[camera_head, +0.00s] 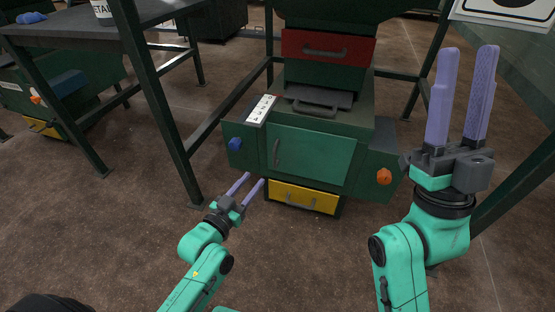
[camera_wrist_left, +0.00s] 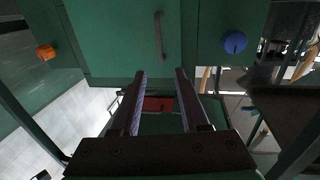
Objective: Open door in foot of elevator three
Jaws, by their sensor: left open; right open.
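The green door (camera_head: 312,155) is shut on the front of the green elevator foot, with a dark upright handle (camera_head: 277,152) near its left edge. In the left wrist view the door (camera_wrist_left: 115,35) fills the upper middle, with its handle (camera_wrist_left: 160,36) right of centre. My left gripper (camera_head: 246,184) is open and empty, in front of and below the door's left part. In its wrist view the fingertips (camera_wrist_left: 160,72) point toward the handle without touching it. My right gripper (camera_head: 460,95) is open and empty, raised at the right.
A blue knob (camera_head: 236,144) and an orange knob (camera_head: 384,177) flank the door. A yellow drawer (camera_head: 302,197) is below, a red drawer (camera_head: 327,47) above. Green frame legs (camera_head: 160,100) stand to the left. The brown floor in front is clear.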

